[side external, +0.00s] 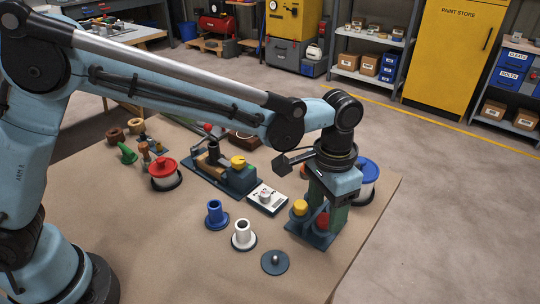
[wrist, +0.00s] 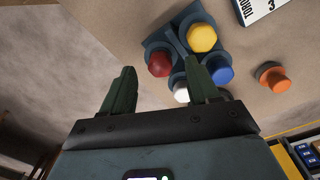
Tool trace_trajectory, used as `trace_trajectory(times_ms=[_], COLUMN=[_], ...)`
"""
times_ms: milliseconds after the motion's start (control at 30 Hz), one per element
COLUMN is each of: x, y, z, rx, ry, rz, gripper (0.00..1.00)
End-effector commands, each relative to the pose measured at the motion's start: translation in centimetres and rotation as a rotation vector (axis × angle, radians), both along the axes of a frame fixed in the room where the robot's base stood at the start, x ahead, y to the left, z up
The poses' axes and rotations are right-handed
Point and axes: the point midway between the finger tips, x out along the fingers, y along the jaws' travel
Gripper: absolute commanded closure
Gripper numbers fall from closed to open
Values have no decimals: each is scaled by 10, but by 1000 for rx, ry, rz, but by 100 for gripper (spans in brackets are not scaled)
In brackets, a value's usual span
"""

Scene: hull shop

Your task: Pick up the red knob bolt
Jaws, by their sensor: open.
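The red knob bolt (wrist: 159,64) stands in a dark blue rack (wrist: 158,40) at its near left corner in the wrist view. In the side view the red knob (side external: 322,222) shows partly behind a green finger. My gripper (wrist: 161,68) is open, its two green fingers apart, with the red knob showing between and beyond the tips. In the side view my gripper (side external: 325,208) points down over the rack. I cannot tell whether the fingers are level with the knob. A yellow knob (wrist: 202,38), a blue knob (wrist: 220,69) and a partly hidden white knob (wrist: 181,93) share the rack.
An orange knob (wrist: 272,77) stands beside the rack. A blue-topped spool (side external: 368,168) stands behind my gripper.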

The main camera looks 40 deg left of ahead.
Motion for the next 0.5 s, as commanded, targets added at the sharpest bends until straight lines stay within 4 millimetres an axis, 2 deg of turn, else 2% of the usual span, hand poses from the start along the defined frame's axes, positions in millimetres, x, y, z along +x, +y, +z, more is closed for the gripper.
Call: trace_trajectory(times_ms=[133,400,500], x=[0,0,0], y=[0,0,0], z=[-14,-16,-16], rx=[0,0,0], ry=[0,0,0], rz=[1,1,1], gripper=[40,40,55])
